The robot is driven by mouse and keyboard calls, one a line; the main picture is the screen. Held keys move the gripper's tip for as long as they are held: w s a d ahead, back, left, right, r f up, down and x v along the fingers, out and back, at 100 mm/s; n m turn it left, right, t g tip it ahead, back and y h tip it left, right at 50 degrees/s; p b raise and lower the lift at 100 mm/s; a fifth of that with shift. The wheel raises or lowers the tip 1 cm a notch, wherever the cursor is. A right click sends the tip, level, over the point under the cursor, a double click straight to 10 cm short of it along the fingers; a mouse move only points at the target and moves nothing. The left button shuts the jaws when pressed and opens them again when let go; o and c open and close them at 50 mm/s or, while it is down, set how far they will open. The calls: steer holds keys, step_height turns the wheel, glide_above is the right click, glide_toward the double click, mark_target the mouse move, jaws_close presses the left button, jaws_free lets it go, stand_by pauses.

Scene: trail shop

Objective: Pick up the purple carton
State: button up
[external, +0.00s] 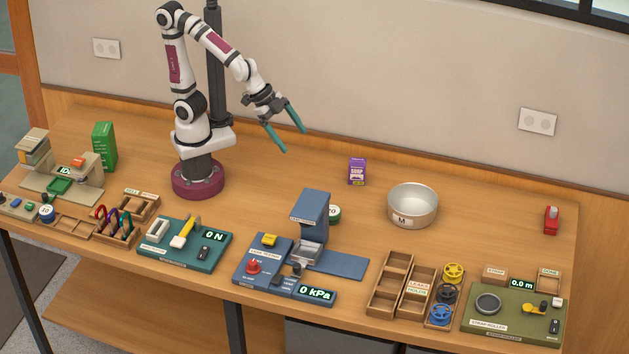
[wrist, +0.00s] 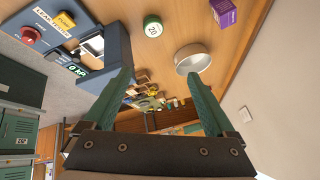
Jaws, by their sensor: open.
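The purple carton (external: 357,171) stands upright on the table near the back edge, right of centre in the external view, with a white and yellow label reading "SOUP". It also shows at the top of the wrist view (wrist: 223,13), cut by the frame edge. My gripper (external: 294,140) has green fingers, is open and empty, and hangs in the air left of the carton and above the table. In the wrist view its two fingers (wrist: 163,90) are spread wide with nothing between them close by.
A metal bowl (external: 412,206) stands right of the carton. A blue press station (external: 312,212) and a green "20" weight (external: 334,213) stand in front. A green box (external: 104,147) stands far left, a red item (external: 551,220) far right. The table between my base and the carton is clear.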

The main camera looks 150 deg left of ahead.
steer(key=s+a+n+t+y, duration=0.1)
steer(key=a+n+y, duration=0.25)
steer(key=a, duration=0.75)
steer(key=r+n+t+y, duration=0.1)
steer(key=n+t+y, duration=0.1)
steer(key=n, duration=0.2)
glide_above(357, 171)
steer(key=s+d, duration=0.3)
steer(key=d, duration=0.1)
steer(key=shift+y, duration=0.45)
steer(key=f, duration=0.7)
steer(key=a+f, duration=0.1)
steer(key=f, duration=0.6)
steer(key=s+f, duration=0.1)
steer(key=f, duration=0.6)
steer(key=shift+a+f, duration=0.15)
steer(key=shift+a, duration=0.25)
steer(key=x, duration=0.7)
steer(key=shift+w+a+f, duration=0.1)
steer(key=shift+a+f, duration=0.05)
steer(key=shift+a, duration=0.05)
jaws_close()
